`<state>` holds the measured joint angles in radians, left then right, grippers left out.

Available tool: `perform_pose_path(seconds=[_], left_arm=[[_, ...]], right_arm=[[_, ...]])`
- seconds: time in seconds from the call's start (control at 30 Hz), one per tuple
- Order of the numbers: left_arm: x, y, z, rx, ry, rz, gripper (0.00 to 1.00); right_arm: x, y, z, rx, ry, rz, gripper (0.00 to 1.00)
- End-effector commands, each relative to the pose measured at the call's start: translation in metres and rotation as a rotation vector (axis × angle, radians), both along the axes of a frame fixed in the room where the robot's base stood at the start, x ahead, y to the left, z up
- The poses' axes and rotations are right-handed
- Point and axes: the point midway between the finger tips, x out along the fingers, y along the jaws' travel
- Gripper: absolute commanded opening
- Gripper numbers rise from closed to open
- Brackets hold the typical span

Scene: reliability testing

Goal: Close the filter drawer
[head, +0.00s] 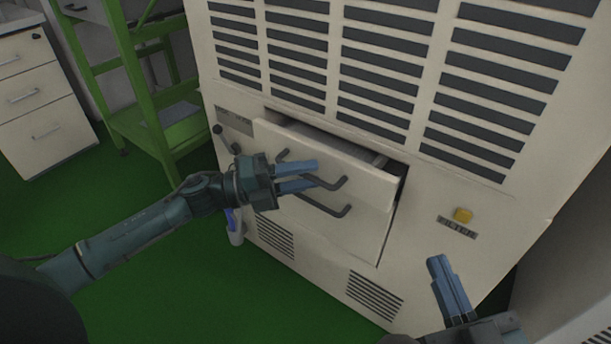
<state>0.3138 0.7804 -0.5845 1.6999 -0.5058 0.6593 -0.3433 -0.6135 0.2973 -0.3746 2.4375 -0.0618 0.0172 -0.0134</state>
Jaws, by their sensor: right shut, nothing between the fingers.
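The filter drawer (368,178) is a cream front panel sticking out of the opening in the large cream cabinet. A gap shows behind its top edge, so it is partly open. My right gripper (438,260) is shut and empty, at the lower right, away from the drawer.
The cabinet (425,185) has vent slots above and below the drawer. A yellow button (463,215) sits above a FILTER label (457,228), right of the drawer.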

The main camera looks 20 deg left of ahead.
Motion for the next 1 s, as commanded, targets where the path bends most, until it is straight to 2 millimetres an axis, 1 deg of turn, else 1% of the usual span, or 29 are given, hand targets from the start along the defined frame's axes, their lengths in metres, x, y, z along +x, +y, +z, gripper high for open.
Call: perform_pose_path(seconds=[0.1, 0.33, 0.37, 0.73, 1.0], left_arm=[[0.002, -0.0043, 0.001, -0.001, 0.0, 0.0, 0.33], [0.002, -0.0045, 0.001, 0.0, 0.0, 0.0, 0.33], [0.002, -0.0045, 0.001, 0.0, 0.0, 0.0, 0.31], [0.0019, -0.0041, 0.0008, 0.0, 0.0, 0.0, 0.01], [0.0018, -0.004, 0.0008, 0.0, 0.0, 0.0, 0.0]], right_arm=[[-0.0002, 0.0002, 0.0003, 0.003, 0.0, 0.001, 0.0], [-0.0002, 0.0003, 0.0008, 0.005, 0.0, 0.002, 0.0], [-0.0002, 0.0003, 0.0008, 0.005, 0.0, 0.002, 0.0], [0.0, 0.0006, 0.001, 0.003, -0.001, 0.003, 0.0], [0.0, 0.0006, 0.0007, 0.002, -0.001, 0.004, 0.0]])
